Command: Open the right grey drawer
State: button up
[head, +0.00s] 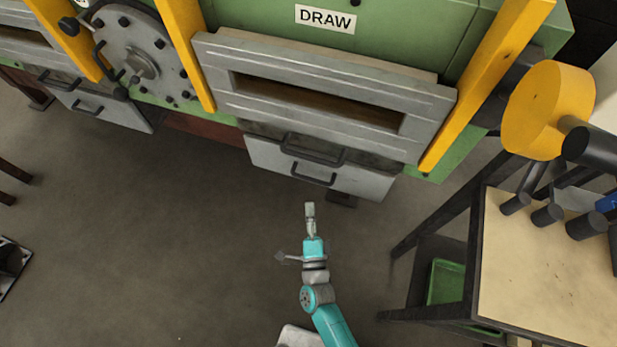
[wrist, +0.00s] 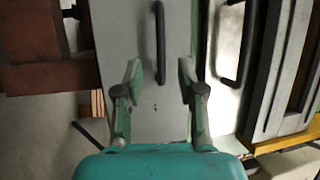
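The right grey drawer (head: 358,182) is a pale panel low on the green furnace, below the slotted grey door. Its front looks flush, with a dark bar handle (head: 314,176). The drawer front (wrist: 172,120) fills the middle of the wrist view, and its handle (wrist: 160,42) lies in line with the space between my fingers. My gripper (head: 310,208) is in front of the drawer, a little below the handle in the head view. In the wrist view my gripper (wrist: 159,72) is open and empty, with a finger on either side of the handle's line. The handle appears ungrasped.
The slotted grey door (head: 320,95) above has its own dark handle (head: 312,152), close to the drawer's. A left grey drawer (head: 100,107) is farther left. A workbench (head: 540,265) with dark cylinders stands at right.

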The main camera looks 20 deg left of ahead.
aim_at(308, 178)
jog(key=x, duration=1)
grip_shut()
